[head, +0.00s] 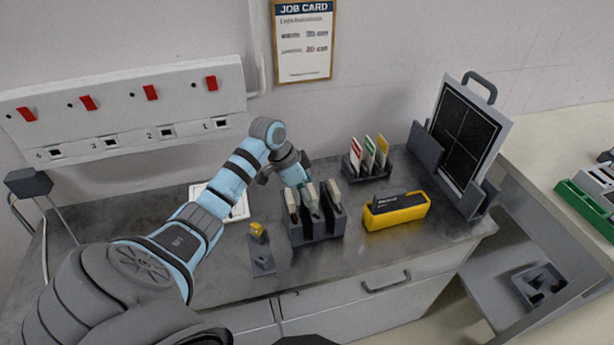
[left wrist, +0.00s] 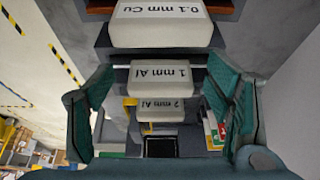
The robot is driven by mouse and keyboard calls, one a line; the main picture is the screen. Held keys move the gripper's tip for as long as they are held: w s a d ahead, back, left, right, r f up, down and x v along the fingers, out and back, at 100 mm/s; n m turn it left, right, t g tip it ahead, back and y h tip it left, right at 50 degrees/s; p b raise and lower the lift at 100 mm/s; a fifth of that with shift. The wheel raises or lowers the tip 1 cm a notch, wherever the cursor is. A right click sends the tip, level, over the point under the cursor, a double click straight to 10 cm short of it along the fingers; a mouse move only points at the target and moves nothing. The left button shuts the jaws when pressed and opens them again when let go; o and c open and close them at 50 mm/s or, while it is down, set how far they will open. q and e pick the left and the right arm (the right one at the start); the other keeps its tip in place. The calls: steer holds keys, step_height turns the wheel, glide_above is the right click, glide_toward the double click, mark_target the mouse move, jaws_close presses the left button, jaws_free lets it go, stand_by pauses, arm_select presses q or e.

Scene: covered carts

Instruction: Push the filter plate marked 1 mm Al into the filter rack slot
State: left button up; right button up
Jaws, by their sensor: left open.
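The filter plate marked 1 mm Al (left wrist: 160,76) shows its pale labelled end in the middle of the left wrist view. The 0.1 mm Cu plate (left wrist: 160,24) is nearer the top and the 2 mm Al plate (left wrist: 161,104) is below it. The dark filter rack (head: 318,228) holds these plates upright on the bench in the head view. My left gripper (head: 303,185) is at the top of the rack, with its teal fingers open on either side of the 1 mm Al plate, apart from it. How deep the plate sits is hidden. My right gripper is out of view.
A card holder (head: 367,172) with coloured cards stands behind the rack. A yellow-and-black case (head: 397,212) lies to its right, before a framed black panel (head: 464,138). The front bench edge is clear.

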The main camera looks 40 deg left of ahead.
arm_select(q)
steer(key=v, duration=1.2)
